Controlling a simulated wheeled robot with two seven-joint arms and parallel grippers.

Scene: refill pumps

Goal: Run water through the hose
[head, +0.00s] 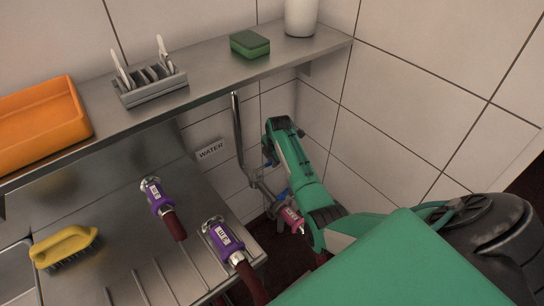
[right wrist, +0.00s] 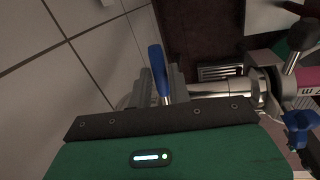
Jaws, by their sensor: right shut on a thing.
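The water pipe (head: 239,140) runs down the tiled wall beside a WATER label (head: 210,150) and bends to a metal valve fitting at its lower end. A pink coupling (head: 292,218) sits at that end; it also shows at the right edge of the right wrist view (right wrist: 311,84). My right gripper (head: 269,158) reaches to the pipe's right. In the right wrist view its fingers (right wrist: 163,88) are shut on a blue handle (right wrist: 157,70). Whether water flows cannot be seen. My left gripper is not in view.
Two purple-labelled nozzles (head: 157,197) (head: 223,239) on dark red hoses and a yellow brush (head: 64,247) are on the steel counter. The shelf (head: 212,76) above holds an orange tray (head: 40,120), grey rack (head: 150,87), green sponge (head: 249,43) and white container (head: 301,16).

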